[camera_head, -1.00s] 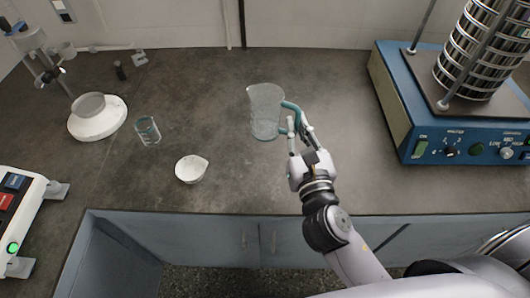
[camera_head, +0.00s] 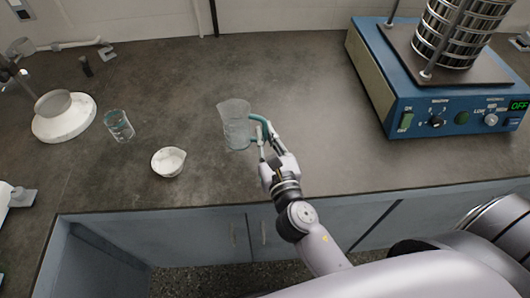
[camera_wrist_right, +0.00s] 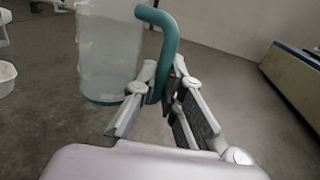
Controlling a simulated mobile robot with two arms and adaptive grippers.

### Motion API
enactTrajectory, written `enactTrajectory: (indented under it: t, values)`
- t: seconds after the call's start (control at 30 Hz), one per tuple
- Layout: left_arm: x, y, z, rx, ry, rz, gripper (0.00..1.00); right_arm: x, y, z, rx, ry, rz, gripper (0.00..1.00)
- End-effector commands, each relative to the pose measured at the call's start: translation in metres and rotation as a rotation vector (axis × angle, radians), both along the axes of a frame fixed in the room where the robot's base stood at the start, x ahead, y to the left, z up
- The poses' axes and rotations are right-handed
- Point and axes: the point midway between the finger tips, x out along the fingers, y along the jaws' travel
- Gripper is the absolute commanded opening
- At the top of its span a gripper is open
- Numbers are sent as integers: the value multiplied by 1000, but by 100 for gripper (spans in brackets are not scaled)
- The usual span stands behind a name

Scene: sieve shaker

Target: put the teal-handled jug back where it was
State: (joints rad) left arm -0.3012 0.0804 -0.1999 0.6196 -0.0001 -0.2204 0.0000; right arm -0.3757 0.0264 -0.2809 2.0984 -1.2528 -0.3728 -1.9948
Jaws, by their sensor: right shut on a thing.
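The clear jug (camera_head: 235,128) with a teal handle (camera_head: 262,124) is upright over the middle of the bench. My right gripper (camera_head: 267,148) is shut on the handle from the front right. In the right wrist view the jug (camera_wrist_right: 107,52) is at upper left, and its teal handle (camera_wrist_right: 166,45) passes between the fingers of my right gripper (camera_wrist_right: 160,95). I cannot tell whether the jug's base touches the bench. The jug looks empty. My left gripper is not in view.
A white bowl (camera_head: 168,162) and a small glass beaker (camera_head: 119,126) stand left of the jug. A stand with a round white base (camera_head: 62,126) is farther left. The blue sieve shaker (camera_head: 440,112) is at right. The bench (camera_head: 310,90) between jug and shaker is clear.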

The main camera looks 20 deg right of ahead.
Motion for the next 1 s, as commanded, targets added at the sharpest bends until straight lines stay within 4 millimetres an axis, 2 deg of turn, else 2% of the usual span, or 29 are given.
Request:
enactTrajectory:
  t: [0.13,0.3,0.4,0.83,0.87,1.0]
  values:
    - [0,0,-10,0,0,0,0,0,0,-12,3,-1,0,0]
    - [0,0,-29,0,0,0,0,0,0,-40,1,-1,-1,0]
    - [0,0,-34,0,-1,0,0,0,0,-47,2,-1,0,0]
    - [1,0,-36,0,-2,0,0,0,0,-51,1,-2,1,0]
    - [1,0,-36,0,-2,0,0,0,0,-52,0,0,1,10]
    - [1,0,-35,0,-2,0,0,0,0,-51,0,0,1,19]
